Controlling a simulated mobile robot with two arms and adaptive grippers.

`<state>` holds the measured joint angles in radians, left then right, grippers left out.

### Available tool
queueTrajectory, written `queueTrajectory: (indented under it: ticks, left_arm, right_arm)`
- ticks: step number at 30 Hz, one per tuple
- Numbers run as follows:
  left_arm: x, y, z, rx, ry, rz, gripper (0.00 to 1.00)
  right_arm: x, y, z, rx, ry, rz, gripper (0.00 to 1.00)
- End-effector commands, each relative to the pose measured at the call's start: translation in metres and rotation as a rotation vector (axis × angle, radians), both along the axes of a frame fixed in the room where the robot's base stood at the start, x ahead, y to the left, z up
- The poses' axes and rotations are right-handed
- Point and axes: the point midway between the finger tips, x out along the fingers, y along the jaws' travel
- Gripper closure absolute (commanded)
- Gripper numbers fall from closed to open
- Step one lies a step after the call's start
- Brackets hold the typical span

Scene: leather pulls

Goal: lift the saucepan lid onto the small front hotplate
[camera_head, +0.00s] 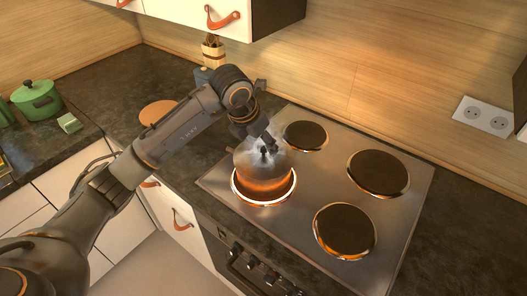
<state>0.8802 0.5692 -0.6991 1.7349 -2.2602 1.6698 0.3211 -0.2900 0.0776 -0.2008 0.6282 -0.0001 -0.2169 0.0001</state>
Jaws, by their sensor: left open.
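A shiny metal saucepan (262,182) stands on the front left hotplate, whose rim glows orange around its base. Its greyish lid (250,156) appears to lie on top, with a small dark knob at its middle; the seam between lid and pan is hard to make out. My left gripper (266,146) is open, pointing down at the knob from above. Its fingers partly hide the lid, and I cannot tell whether they touch the knob. The front right hotplate (344,231) is bare. My right gripper is not in view.
The back left hotplate (305,135) and back right hotplate (378,173) are bare. A wooden utensil holder (213,53) stands behind my arm. A green pot (36,99) and a round board (158,112) are on the left counter. A cabinet (248,12) overhangs the back.

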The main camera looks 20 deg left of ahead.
Motion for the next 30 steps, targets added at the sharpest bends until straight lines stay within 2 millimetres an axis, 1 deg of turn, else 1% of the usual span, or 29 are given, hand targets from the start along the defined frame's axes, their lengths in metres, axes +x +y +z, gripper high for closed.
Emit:
queueTrajectory:
  ticks: [1, 6, 12, 13, 14, 15, 17, 18, 21, 30]
  left_arm:
    - [0.002, -0.002, -0.005, -0.001, 0.005, 0.000, 0.44]
    - [0.007, -0.003, -0.019, 0.000, 0.001, 0.000, 0.44]
    - [0.007, -0.003, -0.019, 0.000, -0.001, -0.001, 0.44]
    - [0.007, -0.003, -0.019, 0.000, -0.001, -0.001, 0.48]
    - [0.007, -0.003, -0.019, 0.000, -0.001, -0.001, 0.54]
    - [0.007, -0.003, -0.019, 0.000, -0.001, -0.001, 0.62]
    - [0.007, -0.003, -0.019, 0.000, -0.001, 0.000, 0.74]
    - [0.007, -0.003, -0.019, 0.000, -0.001, 0.000, 0.82]
    - [0.007, -0.003, -0.019, 0.000, -0.001, 0.000, 1.00]
    - [0.007, -0.003, -0.018, -0.001, -0.002, 0.000, 1.00]
  right_arm:
    - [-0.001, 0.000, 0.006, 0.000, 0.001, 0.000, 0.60]
    - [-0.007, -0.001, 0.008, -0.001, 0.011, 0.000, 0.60]
    - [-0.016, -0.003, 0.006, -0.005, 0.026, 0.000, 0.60]
    - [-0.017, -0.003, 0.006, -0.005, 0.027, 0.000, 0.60]
    - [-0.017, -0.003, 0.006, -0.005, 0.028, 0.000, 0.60]
    - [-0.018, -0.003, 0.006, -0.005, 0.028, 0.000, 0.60]
    - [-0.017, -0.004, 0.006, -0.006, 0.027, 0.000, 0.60]
    - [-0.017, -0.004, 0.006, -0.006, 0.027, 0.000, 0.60]
    - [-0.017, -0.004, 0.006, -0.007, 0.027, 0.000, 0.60]
    - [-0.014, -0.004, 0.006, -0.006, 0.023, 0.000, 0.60]
